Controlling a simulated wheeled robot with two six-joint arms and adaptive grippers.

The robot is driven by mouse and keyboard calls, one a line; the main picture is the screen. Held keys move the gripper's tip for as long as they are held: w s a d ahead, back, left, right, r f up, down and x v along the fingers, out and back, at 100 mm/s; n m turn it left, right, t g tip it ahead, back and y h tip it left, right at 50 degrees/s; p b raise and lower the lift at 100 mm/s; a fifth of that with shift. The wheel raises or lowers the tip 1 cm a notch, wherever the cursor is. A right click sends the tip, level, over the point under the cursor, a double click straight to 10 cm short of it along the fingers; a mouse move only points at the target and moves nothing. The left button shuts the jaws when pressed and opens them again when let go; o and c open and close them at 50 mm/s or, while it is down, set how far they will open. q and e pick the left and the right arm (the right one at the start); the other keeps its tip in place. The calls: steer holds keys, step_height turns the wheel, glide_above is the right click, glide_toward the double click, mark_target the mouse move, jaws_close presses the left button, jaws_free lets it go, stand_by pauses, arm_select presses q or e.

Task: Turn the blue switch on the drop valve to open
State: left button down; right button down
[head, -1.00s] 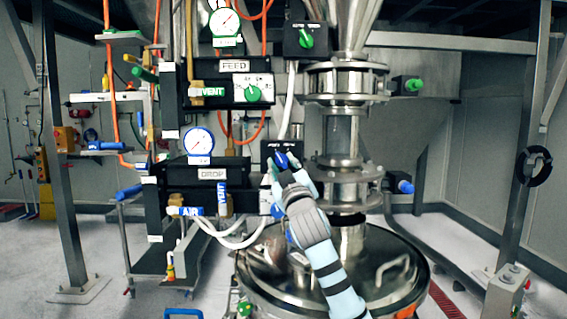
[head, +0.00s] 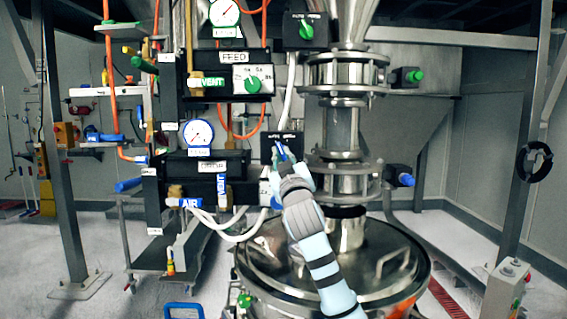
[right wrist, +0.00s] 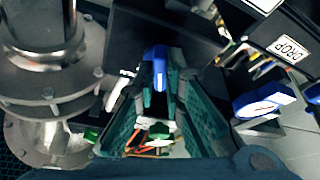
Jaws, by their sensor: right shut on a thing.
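The blue switch (head: 283,151) sits on a small black box (head: 268,148) to the right of the panel with the DROP label (right wrist: 290,49). My right gripper (head: 286,158) reaches it from below and hides part of it. In the right wrist view the blue switch (right wrist: 157,68) lies between the dark teal fingers of my right gripper (right wrist: 162,88), which is shut on it. The exact angle of the switch is hard to read. My left gripper is not in view.
A green switch (head: 307,32) on another black box is above, and a green knob (head: 253,85) is on the FEED panel. Steel pipe flanges (head: 345,172) stand close to the right. A large round steel lid (head: 345,265) is below my right arm. White hoses (head: 222,224) hang at the left.

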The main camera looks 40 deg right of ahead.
steer(key=shift+w+a+f+m+g+h+b, duration=0.1)
steer(key=shift+m+g+h+b, duration=1)
steer(key=shift+m, duration=1.45)
steer(key=shift+w+a+r+m+g+h+b, duration=0.1)
steer(key=shift+m+g+h+b, duration=1)
steer(key=shift+m, duration=1.5)
steer(key=shift+w+a+f+m+g+h+b, duration=0.1)
steer(key=shift+m+g+h+b, duration=0.5)
steer(key=shift+m+b, duration=1.45)
steer(key=shift+m+p, duration=0.5)
steer(key=shift+m, duration=0.2)
steer(key=c, duration=1.7)
jaws_free()
steer(key=v, duration=1.2)
steer(key=shift+f, duration=0.1)
